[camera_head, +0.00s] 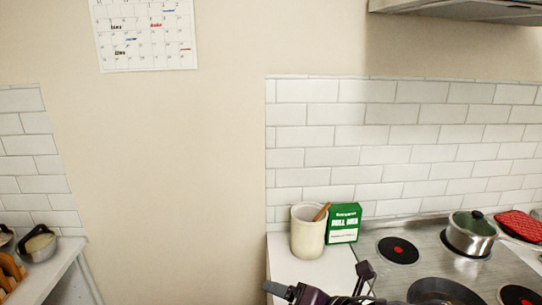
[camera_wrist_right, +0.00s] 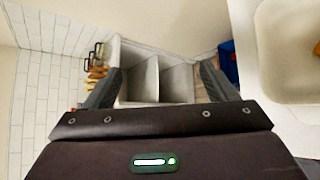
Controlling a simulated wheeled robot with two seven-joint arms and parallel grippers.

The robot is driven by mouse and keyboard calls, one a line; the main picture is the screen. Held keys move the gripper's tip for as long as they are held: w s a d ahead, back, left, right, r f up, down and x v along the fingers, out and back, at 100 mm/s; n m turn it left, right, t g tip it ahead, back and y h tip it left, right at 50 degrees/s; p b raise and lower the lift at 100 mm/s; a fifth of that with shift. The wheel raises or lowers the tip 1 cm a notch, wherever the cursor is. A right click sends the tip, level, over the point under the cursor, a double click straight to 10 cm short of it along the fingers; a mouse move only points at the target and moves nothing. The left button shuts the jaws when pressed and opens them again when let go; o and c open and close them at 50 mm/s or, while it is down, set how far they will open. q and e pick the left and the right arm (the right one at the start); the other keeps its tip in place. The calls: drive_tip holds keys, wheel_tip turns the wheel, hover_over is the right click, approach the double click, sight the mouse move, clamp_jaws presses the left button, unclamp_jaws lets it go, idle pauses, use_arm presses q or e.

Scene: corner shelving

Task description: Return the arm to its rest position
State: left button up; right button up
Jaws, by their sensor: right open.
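My right gripper (camera_head: 316,278) shows at the bottom edge of the head view, in front of the counter with the stove. Its dark fingers are spread apart, and most of the arm is out of frame. In the right wrist view the same gripper (camera_wrist_right: 158,84) is open, with nothing between its grey fingers. Beyond it in that view is a white shelf unit (camera_wrist_right: 145,80) with open compartments. My left gripper is not in view.
A cream crock (camera_head: 306,238) and a green box (camera_head: 344,222) stand beside the stove (camera_head: 400,268). A lidded pot (camera_head: 470,238) sits on the stove. A counter at left holds a metal pot (camera_head: 38,246). A white basin (camera_wrist_right: 275,90) is right in the wrist view.

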drive_tip(key=s+d+f+m+g+h, duration=0.35)
drive_tip(key=s+d+f+m, duration=0.45)
drive_tip(key=m, duration=0.7)
drive_tip(key=s+d+f+m+g+h, duration=0.2)
drive_tip(key=s+d+f+m+h, duration=0.4)
drive_tip(key=m, duration=0.9)
drive_tip(key=s+d+f+g+y+b, duration=0.1)
drive_tip(key=s+f+b, duration=0.15)
drive_tip(key=f, duration=1.55)
drive_tip(key=s+d+f+g+y+b, duration=0.1)
drive_tip(key=f+b, duration=0.2)
drive_tip(key=f, duration=1.5)
use_arm(q)
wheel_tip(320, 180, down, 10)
drive_tip(key=b, duration=0.4)
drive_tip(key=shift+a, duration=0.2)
use_arm(e)
drive_tip(key=s+d+f+g, duration=0.1)
drive_tip(key=s+d+f, duration=0.2)
drive_tip(key=s+f, duration=1.7)
wheel_tip(320, 180, down, 4)
drive_tip(key=shift+s+r+m+h, duration=0.1)
drive_tip(key=shift+s+m+h, duration=0.1)
drive_tip(key=shift+m+h, duration=0.15)
